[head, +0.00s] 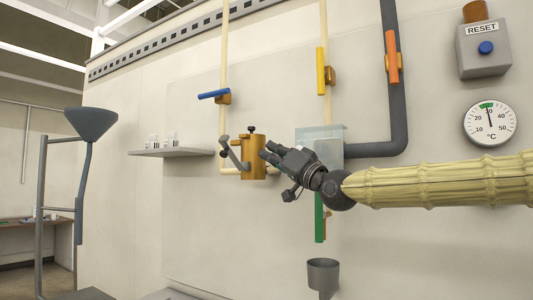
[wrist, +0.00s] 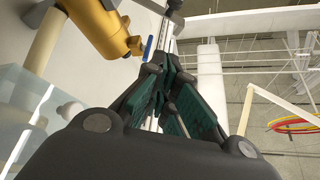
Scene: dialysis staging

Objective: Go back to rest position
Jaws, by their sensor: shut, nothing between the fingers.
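My gripper (head: 268,155) is at the end of my arm, which reaches in from the right in the head view. Its fingers point left toward a brass cylinder fitting (head: 252,160) on the wall pipe. In the head view the fingertips overlap the fitting's right side; I cannot tell there whether they touch. In the wrist view the gripper (wrist: 170,68) has its green-padded fingers drawn together with nothing held. The brass fitting (wrist: 97,28) is at upper left there, apart from the fingers. A grey lever (head: 234,153) stands at the fitting's left side.
A clear box (head: 320,140) is on the wall behind my gripper, also close at left in the wrist view (wrist: 22,108). Blue (head: 213,94), yellow (head: 320,67) and orange (head: 392,68) handles sit above. A grey funnel cup (head: 322,270) is below. A shelf (head: 172,153) is left.

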